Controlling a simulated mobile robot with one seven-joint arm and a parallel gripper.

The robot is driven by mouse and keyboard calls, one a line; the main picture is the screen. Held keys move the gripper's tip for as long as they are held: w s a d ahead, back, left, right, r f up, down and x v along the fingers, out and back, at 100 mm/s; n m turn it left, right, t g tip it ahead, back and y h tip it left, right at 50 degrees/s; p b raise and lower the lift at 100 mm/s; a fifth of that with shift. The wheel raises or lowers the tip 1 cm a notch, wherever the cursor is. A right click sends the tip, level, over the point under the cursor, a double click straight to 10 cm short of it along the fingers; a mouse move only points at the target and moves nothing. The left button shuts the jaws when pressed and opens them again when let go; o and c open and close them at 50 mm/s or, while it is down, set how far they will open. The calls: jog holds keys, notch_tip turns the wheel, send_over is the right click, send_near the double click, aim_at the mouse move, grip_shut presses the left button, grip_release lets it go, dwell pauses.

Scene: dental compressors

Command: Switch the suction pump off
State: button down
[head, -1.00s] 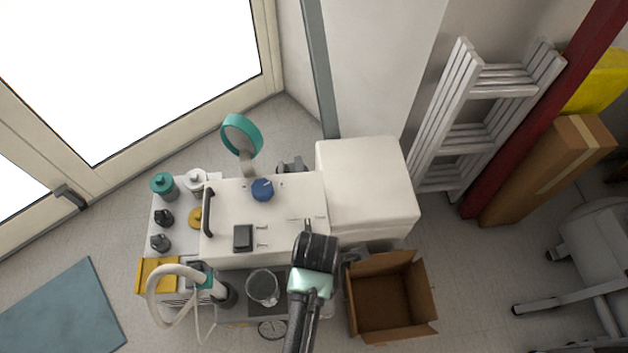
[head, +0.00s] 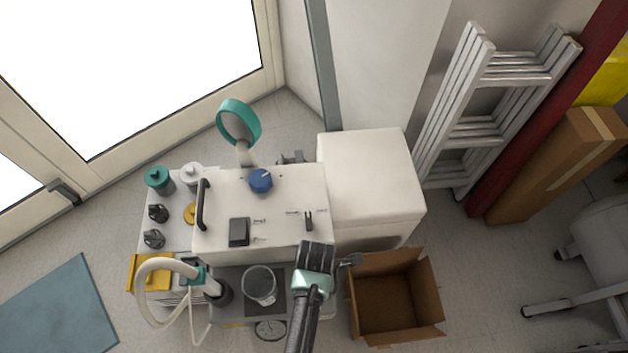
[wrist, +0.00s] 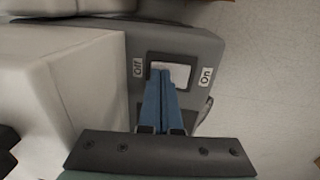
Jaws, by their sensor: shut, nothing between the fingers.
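In the wrist view a grey panel (wrist: 195,45) carries an Off label (wrist: 138,68) on the left and an On label (wrist: 206,76) on the right. A pale rectangular switch area (wrist: 175,69) lies between them. My gripper (wrist: 162,74) is shut and empty, its blue fingertips over the left-middle part of this area. I cannot tell whether they touch it. In the head view my gripper (head: 317,256) is at the front right edge of the white machine (head: 275,205). Its fingertips and the grey panel are not clear there.
The machine top has a black switch (head: 239,232), a small lever (head: 308,220) and a blue knob (head: 261,181). A white box (head: 370,175) stands to its right. An open cardboard box (head: 437,312) is right of my gripper. A glass jar (head: 260,286) is to its left.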

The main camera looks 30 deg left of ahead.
jog(key=shift+f, duration=0.15)
dwell(0.3)
jog(key=shift+s+d+p, duration=0.4)
jog(key=shift+s+p, duration=0.25)
jog(key=shift+p, duration=0.25)
jog(key=shift+r, duration=0.2)
jog(key=shift+a+r+p, duration=0.1)
jog(key=shift+r+p, duration=0.45)
notch_tip(320, 180, up, 13)
jog(key=w+p, duration=0.1)
jog(key=p, duration=0.5)
jog(key=shift+w+a+f, duration=0.15)
jog(key=shift+w+a, duration=0.05)
jog(key=shift+a, duration=0.2)
